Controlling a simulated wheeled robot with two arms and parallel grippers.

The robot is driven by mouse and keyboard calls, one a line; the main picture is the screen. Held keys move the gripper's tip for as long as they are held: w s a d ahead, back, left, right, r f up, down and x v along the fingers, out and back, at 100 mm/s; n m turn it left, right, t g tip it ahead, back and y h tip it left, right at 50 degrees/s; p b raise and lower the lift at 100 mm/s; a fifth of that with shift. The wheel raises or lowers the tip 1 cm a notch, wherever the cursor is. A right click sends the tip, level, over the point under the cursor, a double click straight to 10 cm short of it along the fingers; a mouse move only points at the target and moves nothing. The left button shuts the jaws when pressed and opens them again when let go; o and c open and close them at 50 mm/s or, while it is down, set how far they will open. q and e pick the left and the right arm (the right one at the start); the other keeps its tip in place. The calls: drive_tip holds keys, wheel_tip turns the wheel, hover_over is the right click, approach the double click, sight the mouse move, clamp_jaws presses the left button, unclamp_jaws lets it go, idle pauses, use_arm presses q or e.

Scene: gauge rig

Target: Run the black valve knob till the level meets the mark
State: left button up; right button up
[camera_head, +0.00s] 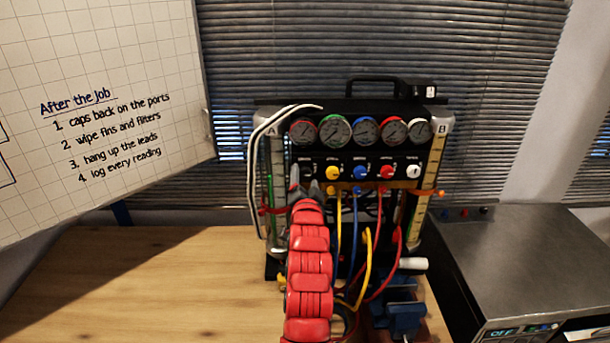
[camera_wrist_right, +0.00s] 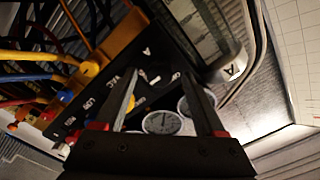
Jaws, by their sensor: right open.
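The gauge rig stands on the wooden table with a row of dials and coloured valve knobs. My right gripper (camera_head: 303,188) is at the left end of the knob row, in front of the panel. In the right wrist view its two fingers (camera_wrist_right: 166,108) are apart, with the dark panel and a dial beyond them. Tube B (camera_head: 432,165) is at the right. My left gripper is not in view.
Yellow (camera_head: 333,173), blue (camera_head: 360,172), red (camera_head: 386,171) and white (camera_head: 413,171) knobs sit to the right. Coloured hoses hang below them. A blue vise (camera_head: 405,316) stands in front at right. A metal box (camera_head: 530,255) is further right. The table's left side (camera_head: 150,270) is clear.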

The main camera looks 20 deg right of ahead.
drive_tip(key=shift+w, duration=0.25)
clamp_jaws()
idle(0.3)
